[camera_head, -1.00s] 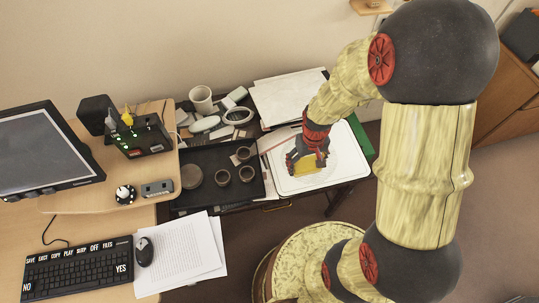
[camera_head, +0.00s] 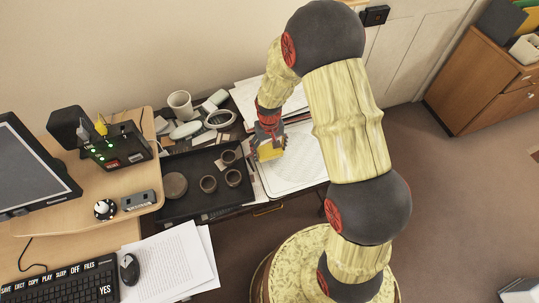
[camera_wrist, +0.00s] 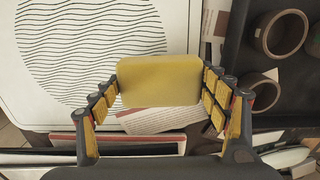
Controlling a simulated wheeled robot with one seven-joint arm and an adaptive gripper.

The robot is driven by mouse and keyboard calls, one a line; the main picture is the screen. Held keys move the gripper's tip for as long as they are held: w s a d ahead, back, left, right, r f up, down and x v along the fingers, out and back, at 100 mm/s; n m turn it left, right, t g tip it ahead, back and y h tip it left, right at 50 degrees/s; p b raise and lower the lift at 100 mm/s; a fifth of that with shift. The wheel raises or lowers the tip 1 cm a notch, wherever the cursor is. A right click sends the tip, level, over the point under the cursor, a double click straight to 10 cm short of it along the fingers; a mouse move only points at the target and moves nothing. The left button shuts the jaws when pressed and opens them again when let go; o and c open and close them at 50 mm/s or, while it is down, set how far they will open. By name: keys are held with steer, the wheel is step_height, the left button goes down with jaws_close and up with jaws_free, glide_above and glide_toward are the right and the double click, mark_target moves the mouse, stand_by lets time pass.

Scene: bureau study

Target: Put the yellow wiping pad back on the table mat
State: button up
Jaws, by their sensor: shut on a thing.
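The yellow wiping pad (camera_head: 270,152) is clasped between the fingers of my gripper (camera_head: 268,143). In the wrist view the pad (camera_wrist: 160,80) is a flat rounded block with a finger of my gripper (camera_wrist: 160,92) against each side. A white mat with a circle of wavy lines (camera_head: 302,172) lies on the low table. The pad shows over the mat's left edge in the head view. In the wrist view it covers part of the mat (camera_wrist: 30,95) near its edge; the gap below the pad cannot be judged.
A black tray (camera_head: 200,203) with several round brown cups and a disc lies left of the mat. Papers, a white cup (camera_head: 180,104) and small items crowd the back. The desk at left holds a monitor, keyboard (camera_head: 65,285) and mouse (camera_head: 129,269).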

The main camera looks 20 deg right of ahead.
mark_target(269, 154)
steer(key=shift+f+b, duration=0.55)
steer(key=shift+f, duration=0.9)
steer(key=shift+f, duration=0.2)
steer(key=o, duration=1.3)
steer(key=shift+r, duration=0.15)
